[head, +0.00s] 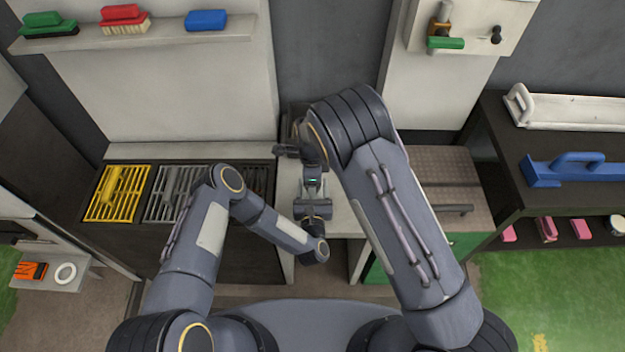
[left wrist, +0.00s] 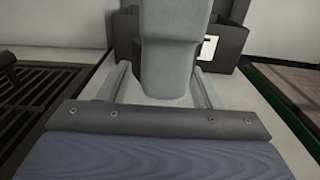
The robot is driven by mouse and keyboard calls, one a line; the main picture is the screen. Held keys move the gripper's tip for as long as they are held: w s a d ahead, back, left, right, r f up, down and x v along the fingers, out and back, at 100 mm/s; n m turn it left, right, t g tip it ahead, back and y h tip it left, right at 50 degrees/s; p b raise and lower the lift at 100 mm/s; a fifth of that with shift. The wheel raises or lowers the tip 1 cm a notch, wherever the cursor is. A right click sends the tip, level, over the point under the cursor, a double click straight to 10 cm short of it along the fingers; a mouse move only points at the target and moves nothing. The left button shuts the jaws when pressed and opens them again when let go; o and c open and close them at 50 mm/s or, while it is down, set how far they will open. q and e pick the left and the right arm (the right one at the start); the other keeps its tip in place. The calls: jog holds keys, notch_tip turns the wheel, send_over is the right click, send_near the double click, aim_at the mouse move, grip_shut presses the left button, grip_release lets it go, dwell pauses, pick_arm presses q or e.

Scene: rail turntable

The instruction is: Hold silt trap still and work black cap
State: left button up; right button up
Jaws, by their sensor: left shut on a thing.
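The silt trap seems to be the smooth grey upright body (left wrist: 175,45) in the middle of the left wrist view. In the head view my arms mostly cover it. My left gripper (head: 313,172) points away from me over the pale bench and is shut on the trap; the contact itself is not clear. My right arm reaches over from the right, and its dark end (head: 303,150) is beside and just beyond the left gripper. I cannot make out its fingers. I cannot pick out the black cap for certain among the dark parts there.
A dark holder (left wrist: 232,40) stands behind the grey body. A yellow grate (head: 118,193) and a grey grate (head: 176,193) lie left on the bench. A ribbed brown plate (head: 445,166) is on the right. Brushes sit on a shelf (head: 160,38) at the back left.

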jog(key=shift+o, duration=0.5)
jog(key=shift+r, duration=1.95)
jog(key=n, duration=1.2)
jog(key=shift+d, duration=0.1)
jog(key=n, duration=1.2)
